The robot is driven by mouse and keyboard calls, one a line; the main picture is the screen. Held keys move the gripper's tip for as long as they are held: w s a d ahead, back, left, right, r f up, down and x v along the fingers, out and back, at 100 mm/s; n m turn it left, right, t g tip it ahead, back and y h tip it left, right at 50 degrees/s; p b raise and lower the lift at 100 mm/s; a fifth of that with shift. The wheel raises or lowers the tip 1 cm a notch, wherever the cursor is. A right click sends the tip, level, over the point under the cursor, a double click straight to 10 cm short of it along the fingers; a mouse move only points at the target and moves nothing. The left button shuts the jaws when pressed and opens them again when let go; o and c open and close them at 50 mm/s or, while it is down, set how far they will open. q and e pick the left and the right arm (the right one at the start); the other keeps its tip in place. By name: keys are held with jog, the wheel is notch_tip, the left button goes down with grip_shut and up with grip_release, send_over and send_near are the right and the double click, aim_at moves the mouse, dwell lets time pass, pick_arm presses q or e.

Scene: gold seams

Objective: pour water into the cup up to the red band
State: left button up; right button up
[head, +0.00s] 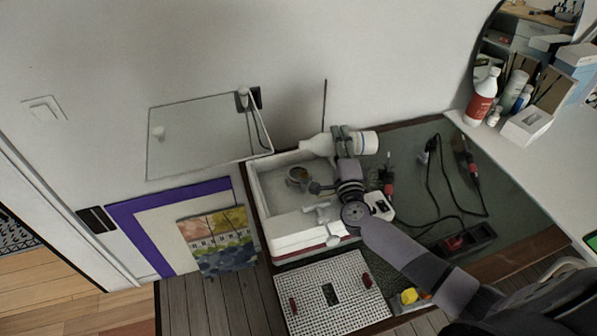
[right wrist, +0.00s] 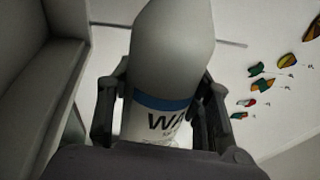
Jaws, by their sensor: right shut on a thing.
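My right gripper (head: 345,140) is shut on a white bottle (head: 366,143), whose label shows a blue band and the letters "WA" in the right wrist view (right wrist: 160,122). The bottle lies tipped nearly on its side in the head view, its narrow end pointing left. A small round cup (head: 298,176) with a brownish inside stands in the white basin (head: 258,200), below and left of the bottle's narrow end. I cannot make out a red band, the water level or any stream. My left gripper is not in view.
A mirror or glass shelf (head: 200,135) is on the wall at left. Black cables and red-handled tools (head: 470,170) lie on the green mat right of the basin. A white perforated board (head: 330,295) lies in front. Bottles and boxes (head: 530,125) stand at upper right.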

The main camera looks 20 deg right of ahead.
jog(key=shift+f+n, duration=0.15)
jog(key=shift+n, duration=0.15)
jog(key=shift+p, duration=0.35)
jog(key=shift+r, duration=0.2)
jog(key=shift+s+d, duration=0.3)
jog(key=shift+d, duration=0.05)
jog(key=shift+d+n, duration=0.3)
jog(key=shift+d, duration=0.7)
jog(key=shift+d+r+p, duration=0.1)
jog(key=shift+p, duration=0.2)
dwell(0.5)
